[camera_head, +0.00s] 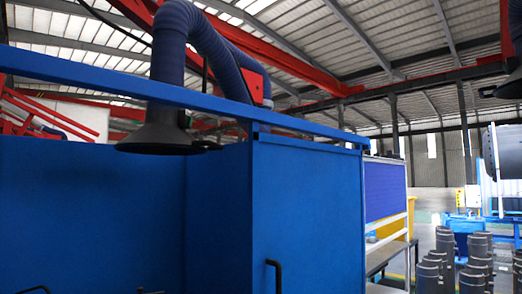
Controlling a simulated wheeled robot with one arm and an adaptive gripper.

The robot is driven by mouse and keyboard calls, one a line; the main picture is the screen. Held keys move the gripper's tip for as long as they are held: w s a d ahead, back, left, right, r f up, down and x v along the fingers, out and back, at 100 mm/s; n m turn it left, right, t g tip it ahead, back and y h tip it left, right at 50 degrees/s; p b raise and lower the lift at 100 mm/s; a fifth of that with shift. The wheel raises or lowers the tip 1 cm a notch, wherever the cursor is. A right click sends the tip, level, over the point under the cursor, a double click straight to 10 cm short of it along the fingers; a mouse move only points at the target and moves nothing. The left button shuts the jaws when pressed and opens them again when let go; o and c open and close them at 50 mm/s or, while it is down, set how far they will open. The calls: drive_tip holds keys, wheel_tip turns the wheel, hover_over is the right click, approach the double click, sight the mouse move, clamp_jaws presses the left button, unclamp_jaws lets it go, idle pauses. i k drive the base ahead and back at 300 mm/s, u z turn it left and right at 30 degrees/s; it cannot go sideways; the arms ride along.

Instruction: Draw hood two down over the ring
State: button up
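A dark conical extraction hood (160,132) hangs at the end of a thick blue flexible duct (205,42), upper left of centre. Its wide mouth faces down. It overlaps the blue top rail in the picture, with a small dark handle at its right side. Part of another dark hood (511,84) shows at the top right edge. I see no label telling which one is hood two. No ring can be made out. My gripper is not in view.
Tall blue panels (308,210) with a blue top rail (70,70) fill the left and centre and block the view behind. A dark bent handle (276,272) shows low. Several grey cylinders (445,240) stand on the floor at right, near a railed platform (390,245).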

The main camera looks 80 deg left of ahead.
sight(164, 132)
drive_tip(key=i, duration=0.2)
drive_tip(key=u, duration=3.15)
drive_tip(key=i, duration=1.15)
drive_tip(key=u, duration=0.2)
